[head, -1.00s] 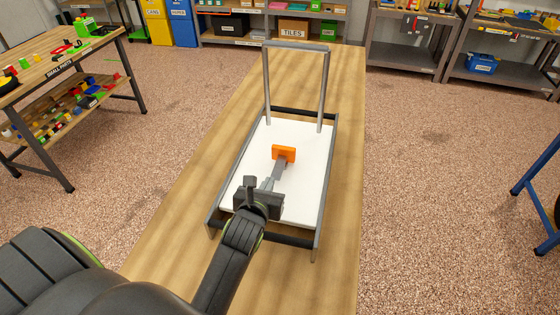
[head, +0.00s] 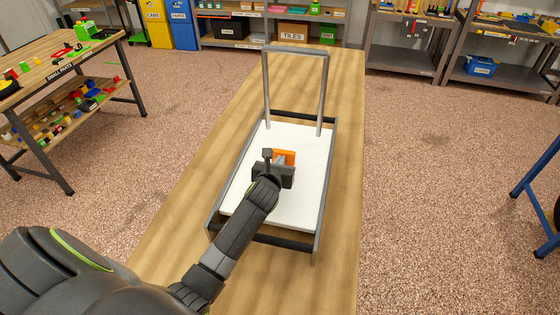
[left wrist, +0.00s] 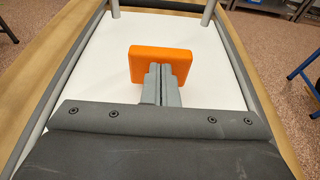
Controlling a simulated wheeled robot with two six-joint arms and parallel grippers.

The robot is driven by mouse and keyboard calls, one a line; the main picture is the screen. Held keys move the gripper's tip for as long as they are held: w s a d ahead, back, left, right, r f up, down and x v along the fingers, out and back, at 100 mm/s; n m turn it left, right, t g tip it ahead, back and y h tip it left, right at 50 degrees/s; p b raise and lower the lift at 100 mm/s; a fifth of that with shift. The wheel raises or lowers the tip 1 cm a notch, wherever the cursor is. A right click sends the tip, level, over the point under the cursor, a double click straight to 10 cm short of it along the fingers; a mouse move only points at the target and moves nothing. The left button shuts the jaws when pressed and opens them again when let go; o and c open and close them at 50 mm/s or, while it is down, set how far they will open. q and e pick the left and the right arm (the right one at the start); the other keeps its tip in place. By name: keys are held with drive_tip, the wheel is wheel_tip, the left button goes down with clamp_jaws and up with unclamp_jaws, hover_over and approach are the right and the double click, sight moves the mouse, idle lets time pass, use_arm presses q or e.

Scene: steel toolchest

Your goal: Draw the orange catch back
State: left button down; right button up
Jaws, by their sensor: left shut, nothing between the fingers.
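The orange catch (head: 289,153) is a small upright block on the white panel (head: 302,204) of a grey-framed unit. In the left wrist view, the catch (left wrist: 160,58) stands straight ahead of my fingers. My left gripper (head: 281,160) is on the near side of the catch, with its fingertips (left wrist: 160,72) side by side, shut and empty. The fingertips overlap the lower part of the catch in the picture; I cannot tell whether they touch it. The gripper body hides part of the catch in the head view. My right gripper is not in view.
The grey frame has side rails and a tall hoop (head: 295,49) at its far end, with a dark bar (head: 283,240) across the near end. It sits on a long wooden bench (head: 345,150). A small-parts bench (head: 60,60) stands at left; shelves line the back.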

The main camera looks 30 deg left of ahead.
use_arm(q)
drive_tip(key=shift+w, duration=0.2)
drive_tip(key=shift+w+a+r, duration=0.1)
drive_tip(key=shift+w+a, duration=0.1)
drive_tip(key=shift+w, duration=0.55)
drive_tip(key=shift+w+a+p, duration=0.2)
drive_tip(key=shift+w+p, duration=0.15)
drive_tip(key=shift+w, duration=0.3)
